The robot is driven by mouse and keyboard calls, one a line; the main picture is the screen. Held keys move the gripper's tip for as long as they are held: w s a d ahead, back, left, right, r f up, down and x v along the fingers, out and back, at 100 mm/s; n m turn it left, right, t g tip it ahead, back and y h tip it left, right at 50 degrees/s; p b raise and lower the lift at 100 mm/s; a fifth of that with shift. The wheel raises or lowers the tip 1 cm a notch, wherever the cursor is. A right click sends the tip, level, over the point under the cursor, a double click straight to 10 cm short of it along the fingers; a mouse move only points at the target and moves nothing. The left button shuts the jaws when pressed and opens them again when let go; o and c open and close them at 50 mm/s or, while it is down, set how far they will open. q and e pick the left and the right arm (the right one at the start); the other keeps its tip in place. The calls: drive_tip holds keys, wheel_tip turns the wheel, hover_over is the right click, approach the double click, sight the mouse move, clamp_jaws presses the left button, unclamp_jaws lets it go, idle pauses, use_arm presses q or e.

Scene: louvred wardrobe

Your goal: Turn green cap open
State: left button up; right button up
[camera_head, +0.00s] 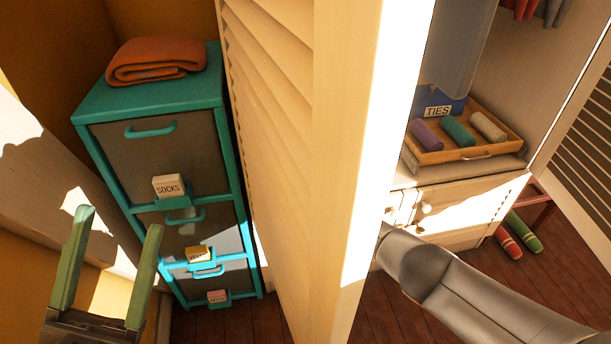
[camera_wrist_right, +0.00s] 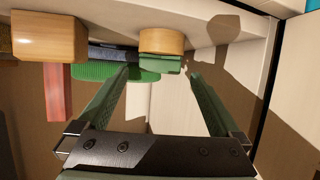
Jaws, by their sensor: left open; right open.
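In the right wrist view, a green ridged, rounded thing (camera_wrist_right: 90,71) lies beyond the left finger of my right gripper (camera_wrist_right: 158,74). A small green piece (camera_wrist_right: 158,63) shows against a round wooden knob (camera_wrist_right: 161,40), in line with the gap between the fingers. I cannot tell which of these is the green cap. My right gripper is open with nothing clearly between its fingers; contact cannot be told. In the head view its fingers are hidden behind the louvred door. My left gripper (camera_head: 116,222) is open and empty, in front of the teal drawer unit (camera_head: 148,112).
The louvred door (camera_head: 340,150) stands between my arms. Right of it are a low cabinet (camera_head: 460,205) with knobs, a wooden tray (camera_head: 425,156) of rolled ties and a blue box (camera_head: 440,105). Red and green rolls (camera_head: 524,232) lie at the lower right.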

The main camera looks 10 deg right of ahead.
drive_tip(key=p+v, duration=0.2)
drive_tip(key=shift+s+r, duration=0.15)
drive_tip(key=shift+r, duration=0.2)
use_arm(q)
drive_tip(key=w+a+f+n+g+y+p, duration=0.1)
drive_tip(key=w+f+n+g+y+p, duration=0.1)
drive_tip(key=f, duration=0.6)
drive_tip(key=w+a+f+n+g+y+p, duration=0.1)
drive_tip(key=w+f+n+g+y+p, duration=0.2)
drive_tip(key=f+y, duration=0.5)
drive_tip(key=shift+w+f+n+g+y, duration=0.45)
drive_tip(key=shift+w+f+n, duration=0.3)
drive_tip(key=shift+n, duration=0.65)
use_arm(e)
drive_tip(key=v, duration=0.7)
drive_tip(key=shift+s+f, duration=0.2)
use_arm(q)
drive_tip(key=shift+w+a+r, duration=0.1)
